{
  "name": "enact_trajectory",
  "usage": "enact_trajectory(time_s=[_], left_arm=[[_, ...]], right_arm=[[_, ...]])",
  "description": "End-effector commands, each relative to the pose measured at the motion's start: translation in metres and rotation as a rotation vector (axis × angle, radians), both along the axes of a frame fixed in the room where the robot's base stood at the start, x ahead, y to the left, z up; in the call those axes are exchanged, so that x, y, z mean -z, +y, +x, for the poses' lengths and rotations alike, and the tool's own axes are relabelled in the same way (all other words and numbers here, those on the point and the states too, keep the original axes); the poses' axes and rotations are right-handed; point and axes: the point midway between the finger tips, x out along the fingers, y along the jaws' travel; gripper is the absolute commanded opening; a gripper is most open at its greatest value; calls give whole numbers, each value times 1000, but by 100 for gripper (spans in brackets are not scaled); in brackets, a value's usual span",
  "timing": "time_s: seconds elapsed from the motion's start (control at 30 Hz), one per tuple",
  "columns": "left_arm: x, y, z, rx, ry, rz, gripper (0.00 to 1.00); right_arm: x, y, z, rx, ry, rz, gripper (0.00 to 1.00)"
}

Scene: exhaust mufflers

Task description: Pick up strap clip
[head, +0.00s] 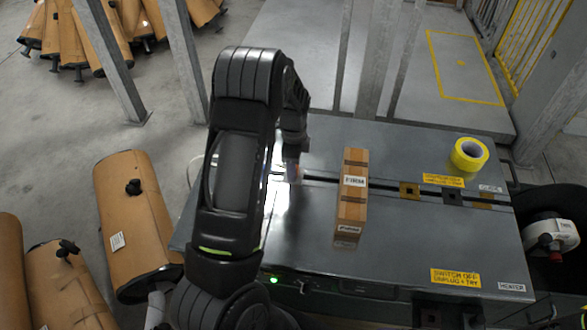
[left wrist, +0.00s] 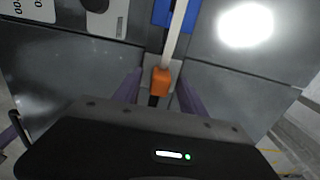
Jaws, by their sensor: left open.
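An orange clip (left wrist: 160,80), which looks like the strap clip, shows in the left wrist view at the end of a pale strap (left wrist: 176,38). My left gripper (left wrist: 158,92) is open, with one finger on each side of the clip. I cannot tell whether the fingers touch it. In the head view my left gripper (head: 292,172) points down over the grey table, left of the cardboard box, and my arm hides much of that area. My right gripper is not in view.
A long cardboard box (head: 352,190) stands on the grey table (head: 420,240), with yellow tape (head: 469,154) at the back right. A slot crosses the tabletop. A blue piece (left wrist: 180,14) lies by the strap. Wrapped mufflers (head: 138,220) lie on the floor at left.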

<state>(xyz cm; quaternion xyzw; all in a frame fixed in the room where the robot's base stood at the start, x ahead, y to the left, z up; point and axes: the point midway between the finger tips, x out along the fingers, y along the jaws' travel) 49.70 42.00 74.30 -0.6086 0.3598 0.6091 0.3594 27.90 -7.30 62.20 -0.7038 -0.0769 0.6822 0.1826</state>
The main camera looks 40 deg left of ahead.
Motion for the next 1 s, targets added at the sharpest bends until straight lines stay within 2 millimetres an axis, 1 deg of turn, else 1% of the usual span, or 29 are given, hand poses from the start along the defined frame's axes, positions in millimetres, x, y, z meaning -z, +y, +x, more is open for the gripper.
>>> enact_trajectory(time_s=[0.1, 0.63, 1.0], left_arm=[[3, 0, 0, 0, -1, 0, 49], [3, 0, 0, 0, -1, 0, 48], [3, 0, 0, 0, -1, 0, 18]], right_arm=[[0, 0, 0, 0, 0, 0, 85], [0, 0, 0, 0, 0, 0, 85], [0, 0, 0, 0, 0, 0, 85]])
